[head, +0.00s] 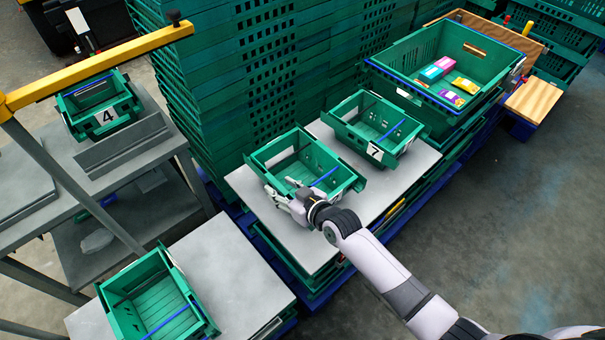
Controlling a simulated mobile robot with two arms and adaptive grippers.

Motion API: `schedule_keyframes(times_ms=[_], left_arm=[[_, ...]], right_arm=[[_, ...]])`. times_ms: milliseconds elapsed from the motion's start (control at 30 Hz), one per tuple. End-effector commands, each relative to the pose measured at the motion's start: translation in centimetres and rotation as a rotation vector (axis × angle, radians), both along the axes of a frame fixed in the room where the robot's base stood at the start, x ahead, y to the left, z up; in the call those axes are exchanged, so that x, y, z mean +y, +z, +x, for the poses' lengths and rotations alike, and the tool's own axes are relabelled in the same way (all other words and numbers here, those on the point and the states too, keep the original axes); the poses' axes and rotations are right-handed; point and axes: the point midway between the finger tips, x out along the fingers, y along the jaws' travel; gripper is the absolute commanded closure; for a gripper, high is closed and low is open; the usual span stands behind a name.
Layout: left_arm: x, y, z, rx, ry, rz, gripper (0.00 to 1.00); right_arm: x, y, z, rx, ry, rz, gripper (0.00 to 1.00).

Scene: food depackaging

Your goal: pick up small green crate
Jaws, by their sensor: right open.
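Several small green crates are in the head view. One small green crate (271,154) sits upright on a pale board in the middle and looks empty. My right gripper (282,190) is at its near side, by the near wall, with its fingers apart. I cannot tell whether the fingers touch the wall. A second small green crate (407,142), labelled 7, stands just to the right on the same board. A third, labelled 4 (124,120), is on the grey bench at the left. A fourth (117,315) is at the bottom left. My left gripper is out of view.
A large green crate (483,40) with several small coloured packages stands at the back right. Tall stacks of green crates (215,100) rise behind the pale board (309,257). A yellow bar (95,65) crosses the upper left. Floor at the right is clear.

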Motion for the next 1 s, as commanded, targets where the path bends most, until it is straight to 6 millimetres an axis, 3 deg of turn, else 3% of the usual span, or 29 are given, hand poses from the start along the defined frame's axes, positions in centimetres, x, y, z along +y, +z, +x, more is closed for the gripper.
schedule_keyframes(times_ms=[300,900,1000], left_arm=[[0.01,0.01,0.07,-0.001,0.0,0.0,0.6],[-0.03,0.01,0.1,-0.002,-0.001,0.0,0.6],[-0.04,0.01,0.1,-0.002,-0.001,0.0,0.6]], right_arm=[[0.28,-0.22,0.34,0.001,0.001,0.0,0.58],[0.24,-0.21,0.33,0.001,0.0,-0.001,0.98],[0.24,-0.21,0.33,0.0,0.0,0.0,1.0]])
